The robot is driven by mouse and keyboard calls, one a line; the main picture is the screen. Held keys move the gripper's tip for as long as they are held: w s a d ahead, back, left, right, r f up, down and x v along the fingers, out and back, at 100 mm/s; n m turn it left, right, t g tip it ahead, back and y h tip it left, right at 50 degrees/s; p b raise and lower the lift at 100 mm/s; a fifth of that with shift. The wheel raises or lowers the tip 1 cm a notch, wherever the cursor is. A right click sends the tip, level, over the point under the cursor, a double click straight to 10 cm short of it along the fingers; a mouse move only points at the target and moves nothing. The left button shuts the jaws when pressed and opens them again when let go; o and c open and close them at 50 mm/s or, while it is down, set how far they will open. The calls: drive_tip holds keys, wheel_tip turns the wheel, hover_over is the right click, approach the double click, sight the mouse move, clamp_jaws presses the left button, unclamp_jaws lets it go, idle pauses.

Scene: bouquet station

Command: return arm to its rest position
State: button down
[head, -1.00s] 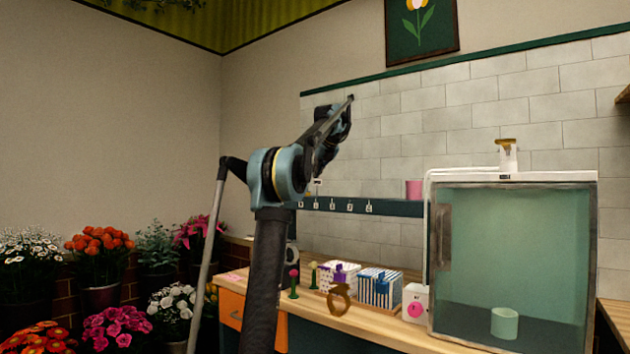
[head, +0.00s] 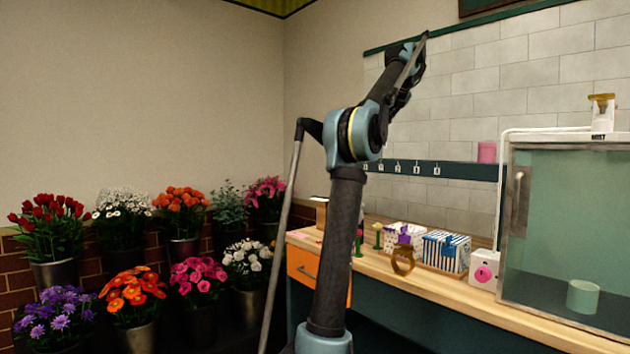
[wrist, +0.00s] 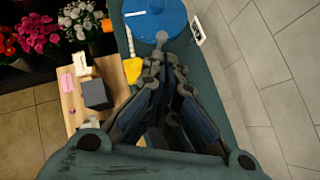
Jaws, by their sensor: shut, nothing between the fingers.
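My arm (head: 343,230) stands upright in the head view, bent at the elbow, with its forearm rising to the upper right in front of the tiled wall. In the wrist view my gripper (wrist: 167,70) is shut with nothing between its fingers. It is held high above the wooden counter (wrist: 70,108) and apart from everything there. In the head view the fingertips are hard to make out against the dark wrist.
Potted flowers (head: 130,295) crowd the left. A shelf with hooks (head: 455,170) runs along the wall. Space around the raised forearm looks clear.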

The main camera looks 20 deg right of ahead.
drive_tip(key=s+a+f+n+g+y, duration=0.1)
drive_tip(key=a+f+n, duration=0.4)
drive_tip(key=a, duration=0.5)
drive_tip(key=a+f+n+g+y, duration=0.1)
drive_tip(key=a+f+n, duration=0.35)
drive_tip(key=a, duration=0.45)
drive_tip(key=s+a+f+n+g, duration=0.1)
drive_tip(key=s+a+f+n, duration=0.4)
drive_tip(key=a+f, duration=0.25)
drive_tip(key=s+a+f+n+g, duration=0.1)
drive_tip(key=s+a+f+n, duration=0.4)
drive_tip(key=a+f, duration=0.3)
drive_tip(key=s+a+f+n+g, duration=0.1)
drive_tip(key=s+a+f+n, duration=0.3)
drive_tip(key=s+f, duration=0.5)
drive_tip(key=s+a+f+n+g+h, duration=0.1)
drive_tip(key=s+a+f+n, duration=0.4)
drive_tip(key=f, duration=1)
drive_tip(key=s+a+f+n+g, duration=0.1)
drive_tip(key=s+a+f+n, duration=0.3)
drive_tip(key=s+f+n, duration=0.5)
drive_tip(key=s+f, duration=0.4)
drive_tip(key=s, duration=0.1)
drive_tip(key=shift+a, duration=0.4)
